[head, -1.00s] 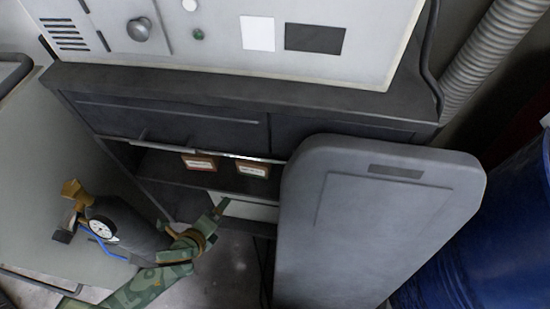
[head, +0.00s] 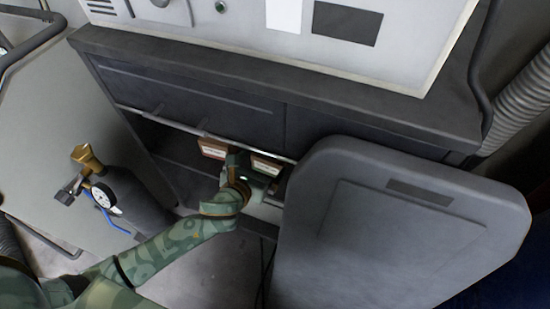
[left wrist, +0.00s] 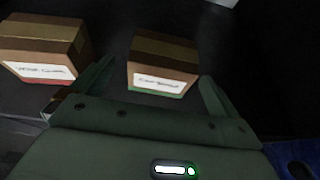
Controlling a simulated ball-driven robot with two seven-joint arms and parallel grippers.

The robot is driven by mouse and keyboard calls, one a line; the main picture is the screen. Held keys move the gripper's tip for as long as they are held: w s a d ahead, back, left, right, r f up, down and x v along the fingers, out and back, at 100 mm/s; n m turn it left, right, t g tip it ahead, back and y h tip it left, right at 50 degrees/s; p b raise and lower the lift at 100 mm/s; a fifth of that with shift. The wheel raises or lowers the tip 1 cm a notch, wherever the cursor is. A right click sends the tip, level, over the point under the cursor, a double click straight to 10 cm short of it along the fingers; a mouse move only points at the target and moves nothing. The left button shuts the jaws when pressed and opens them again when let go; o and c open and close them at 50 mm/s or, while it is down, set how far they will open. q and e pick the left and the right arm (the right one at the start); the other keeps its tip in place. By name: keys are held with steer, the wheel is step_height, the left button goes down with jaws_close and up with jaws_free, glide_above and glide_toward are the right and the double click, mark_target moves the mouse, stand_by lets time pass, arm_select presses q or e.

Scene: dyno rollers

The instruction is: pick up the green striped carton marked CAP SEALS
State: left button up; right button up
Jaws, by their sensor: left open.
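The green striped carton (left wrist: 163,65) is a small brown box with a tape band on top and a white label above a green stripe. Its lettering is too blurred to read surely. It sits on the dark shelf straight ahead in the left wrist view, and its label also shows in the head view (head: 266,165). My left gripper (left wrist: 156,74) is open, with a finger to each side of the carton's near face and nothing held. In the head view the left hand (head: 243,166) partly covers the carton. My right gripper is not in view.
A similar carton with a red stripe (left wrist: 42,50) stands to the left on the same shelf. The dark bench (head: 200,95) overhangs the shelf. A large grey panel (head: 400,220) stands close on the right. A gas cylinder with gauge (head: 115,190) stands at left.

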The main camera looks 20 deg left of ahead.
mark_target(272, 154)
arm_select(q)
steer(key=shift+x, duration=0.9)
steer(key=b+x, duration=0.2)
steer(key=x, duration=0.1)
steer(key=b+x, duration=0.2)
steer(key=shift+s+d+f, duration=0.1)
steer(key=shift+d+f, duration=0.15)
steer(key=shift+w+r, duration=0.1)
steer(key=shift+w, duration=0.15)
steer(key=shift+r, duration=0.2)
steer(key=shift+c, duration=1.2)
steer(key=c, duration=0.5)
steer(key=shift+c, duration=0.8)
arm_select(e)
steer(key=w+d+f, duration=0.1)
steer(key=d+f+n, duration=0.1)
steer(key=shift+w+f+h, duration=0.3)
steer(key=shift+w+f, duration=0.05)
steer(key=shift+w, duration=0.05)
